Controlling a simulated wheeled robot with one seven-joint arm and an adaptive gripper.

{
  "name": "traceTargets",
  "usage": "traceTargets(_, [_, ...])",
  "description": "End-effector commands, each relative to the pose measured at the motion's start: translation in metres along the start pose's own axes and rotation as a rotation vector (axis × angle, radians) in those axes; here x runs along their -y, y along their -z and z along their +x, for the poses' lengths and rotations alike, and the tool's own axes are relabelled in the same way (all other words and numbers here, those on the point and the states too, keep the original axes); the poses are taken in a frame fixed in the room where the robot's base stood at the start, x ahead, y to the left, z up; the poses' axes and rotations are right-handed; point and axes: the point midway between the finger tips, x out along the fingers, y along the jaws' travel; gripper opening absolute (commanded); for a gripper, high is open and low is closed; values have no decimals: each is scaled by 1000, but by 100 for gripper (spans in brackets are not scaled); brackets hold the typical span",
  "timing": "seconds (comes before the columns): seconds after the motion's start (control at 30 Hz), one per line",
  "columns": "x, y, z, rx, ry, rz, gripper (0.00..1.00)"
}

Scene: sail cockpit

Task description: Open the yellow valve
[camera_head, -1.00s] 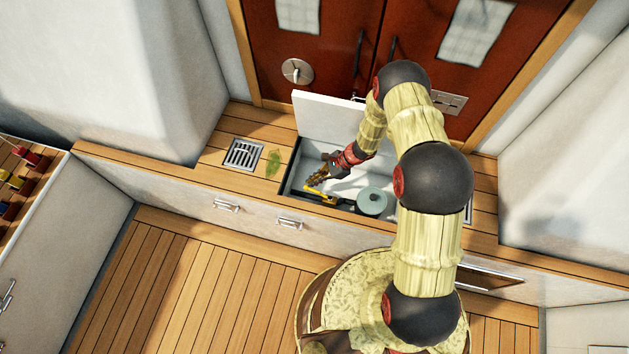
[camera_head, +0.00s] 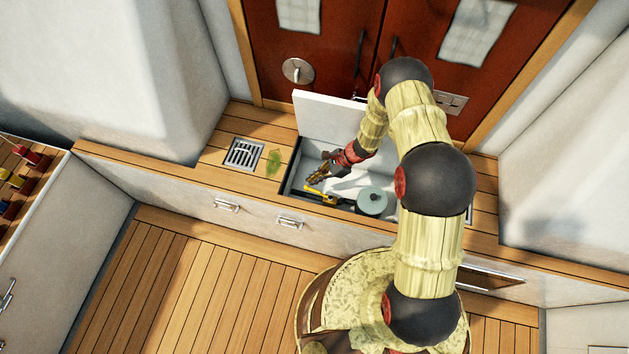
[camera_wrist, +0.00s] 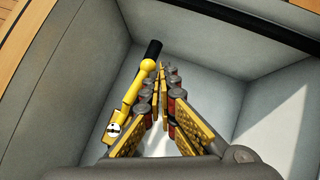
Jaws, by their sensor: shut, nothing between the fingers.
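The yellow valve (camera_wrist: 133,92) lies low in an open white compartment, its yellow arm running up to a black end (camera_wrist: 153,50) in the wrist view. In the head view the yellow valve (camera_head: 318,194) shows near the compartment's front wall. My gripper (camera_wrist: 162,72) is shut and empty, fingertips together. In the wrist view it is just right of the valve's arm; I cannot tell whether they touch. In the head view my gripper (camera_head: 314,180) is over the compartment's left part, right beside the valve.
The compartment's white lid (camera_head: 325,115) stands raised at the back. A round grey-green object (camera_head: 372,201) sits to the right inside. Compartment walls (camera_wrist: 75,95) surround my gripper closely.

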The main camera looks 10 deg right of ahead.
Motion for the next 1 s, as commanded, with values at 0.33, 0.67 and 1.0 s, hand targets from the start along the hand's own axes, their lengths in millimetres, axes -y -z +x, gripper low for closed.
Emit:
traceTargets(0.33, [1,-38,-46,-1,1,-3,0])
traceTargets(0.67, [0,-56,-68,0,-1,0,0])
traceTargets(1.0, [0,-56,-69,0,-1,0,0])
